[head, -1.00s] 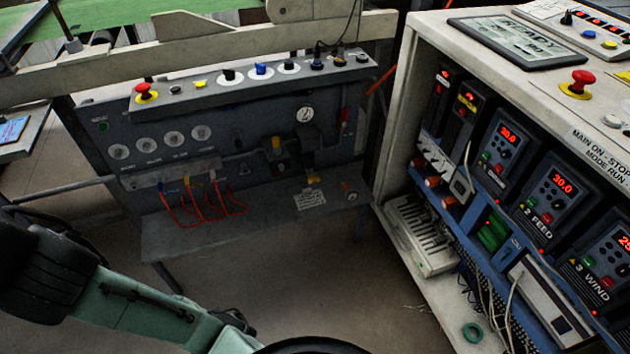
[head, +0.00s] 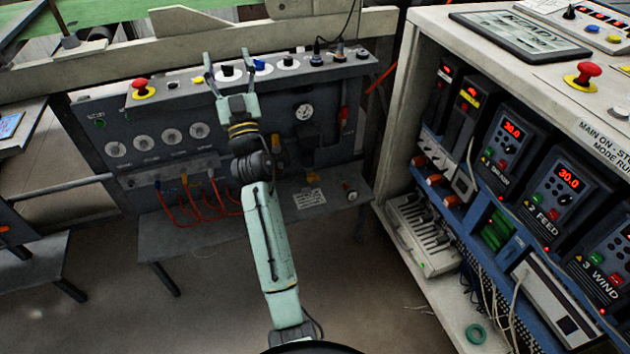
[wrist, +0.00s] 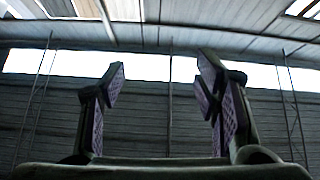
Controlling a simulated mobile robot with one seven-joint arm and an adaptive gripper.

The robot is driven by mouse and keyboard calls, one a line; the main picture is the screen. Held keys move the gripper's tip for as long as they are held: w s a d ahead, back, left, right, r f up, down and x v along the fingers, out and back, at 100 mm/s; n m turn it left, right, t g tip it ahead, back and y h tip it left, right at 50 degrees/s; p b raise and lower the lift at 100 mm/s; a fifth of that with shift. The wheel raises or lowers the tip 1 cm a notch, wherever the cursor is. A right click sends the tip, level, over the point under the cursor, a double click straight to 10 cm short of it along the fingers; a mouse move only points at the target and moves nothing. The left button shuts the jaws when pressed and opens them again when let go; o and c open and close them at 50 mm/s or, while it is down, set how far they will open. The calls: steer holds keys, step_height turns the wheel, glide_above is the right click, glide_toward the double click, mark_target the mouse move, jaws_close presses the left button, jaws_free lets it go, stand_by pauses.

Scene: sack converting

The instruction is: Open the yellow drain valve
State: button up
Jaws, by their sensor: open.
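On the dark pneumatic panel (head: 90,118) in the head view, a small yellow fitting (head: 313,177) sits low, just above a white label; it looks like a yellow valve handle, too small to read its position. A second yellow part (head: 276,142) sits higher, just right of my wrist, partly hidden by my arm. My gripper (head: 228,74) is open and empty, fingers pointing upward in front of the panel's top row of knobs, well above both yellow parts. The wrist view shows the two fingers apart (wrist: 162,75) with nothing between them, only wall and roof behind.
A red emergency button (head: 140,87) and several knobs line the panel's top. Red hoses (head: 190,205) hang lower left. A pressure gauge (head: 304,112) is right of my arm. An open control cabinet (head: 395,110) stands at right. The floor in front is clear.

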steer(key=w+d+f+m+g+h, duration=0.1)
steer(key=w+d+f+h, duration=0.25)
steer(key=d+f, duration=0.75)
steer(key=w+d+f+m+g+h, duration=0.1)
steer(key=w+d+f+g+h, duration=0.2)
steer(key=d+f, duration=0.75)
steer(key=n+g+y+b, duration=0.1)
steer(key=g+y+b, duration=0.1)
steer(key=g+y, duration=0.15)
glide_toward(315, 180)
steer(key=shift+y, duration=0.3)
steer(key=b+x, duration=0.4)
steer(key=x, duration=0.1)
steer(key=b+x, duration=0.3)
steer(key=shift+w+f, duration=0.2)
steer(key=shift+f, duration=0.15)
steer(key=shift+w+a+r, duration=0.15)
steer(key=shift+w+r, duration=0.1)
steer(key=shift+w, duration=0.3)
steer(key=shift+c, duration=0.2)
steer(key=c, duration=1.1)
